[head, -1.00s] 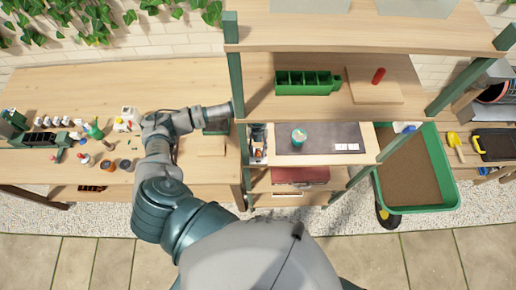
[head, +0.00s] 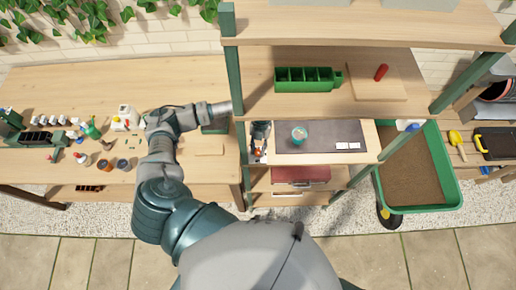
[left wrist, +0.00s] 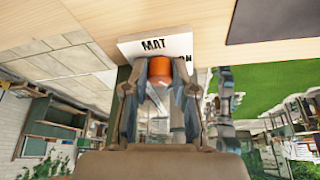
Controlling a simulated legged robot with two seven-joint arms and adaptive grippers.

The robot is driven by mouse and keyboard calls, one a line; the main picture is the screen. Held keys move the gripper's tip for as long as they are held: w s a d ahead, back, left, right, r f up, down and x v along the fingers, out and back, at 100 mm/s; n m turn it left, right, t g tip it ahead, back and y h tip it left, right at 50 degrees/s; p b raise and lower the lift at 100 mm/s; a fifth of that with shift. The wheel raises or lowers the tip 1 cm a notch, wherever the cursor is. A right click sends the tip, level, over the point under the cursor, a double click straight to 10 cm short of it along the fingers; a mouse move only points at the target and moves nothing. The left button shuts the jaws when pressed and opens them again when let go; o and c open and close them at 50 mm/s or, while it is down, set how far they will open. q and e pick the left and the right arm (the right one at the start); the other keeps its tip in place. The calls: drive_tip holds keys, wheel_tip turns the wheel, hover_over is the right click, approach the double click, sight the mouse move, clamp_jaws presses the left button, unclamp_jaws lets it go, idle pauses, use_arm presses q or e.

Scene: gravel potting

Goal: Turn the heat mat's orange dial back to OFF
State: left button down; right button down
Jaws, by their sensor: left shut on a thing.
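The orange dial (left wrist: 160,70) sits on a white control plate (left wrist: 131,46) marked MAT in the left wrist view. Part of the word ON shows to the right of the dial; an OFF mark is not visible. My left gripper (left wrist: 159,88) is shut on the dial, one finger on each side. In the head view, my left gripper (head: 260,133) is small and partly hidden at the left end of the shelf, over the white plate. The dark heat mat (head: 320,133) lies on that shelf to the right. My right gripper is not in view.
A green shelf post (head: 236,85) stands close to my left wrist. A green tray (head: 304,79) is on the shelf above. Bottles and small pots crowd the left bench.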

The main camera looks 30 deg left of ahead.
use_arm(q)
drive_tip(key=shift+d+f+m+y+b, duration=0.1)
drive_tip(key=shift+m+y+b, duration=0.4)
drive_tip(key=shift+m, duration=0.4)
drive_tip(key=m+y+b, duration=0.1)
drive_tip(key=m+b, duration=0.1)
drive_tip(key=m, duration=0.1)
drive_tip(key=shift+m+b, duration=0.7)
drive_tip(key=shift+b, duration=0.05)
drive_tip(key=shift+y, duration=0.3)
drive_tip(key=c, duration=1.2)
unclamp_jaws()
drive_tip(key=shift+s+r, duration=0.1)
drive_tip(key=shift+r, duration=0.1)
drive_tip(key=shift+s, duration=0.15)
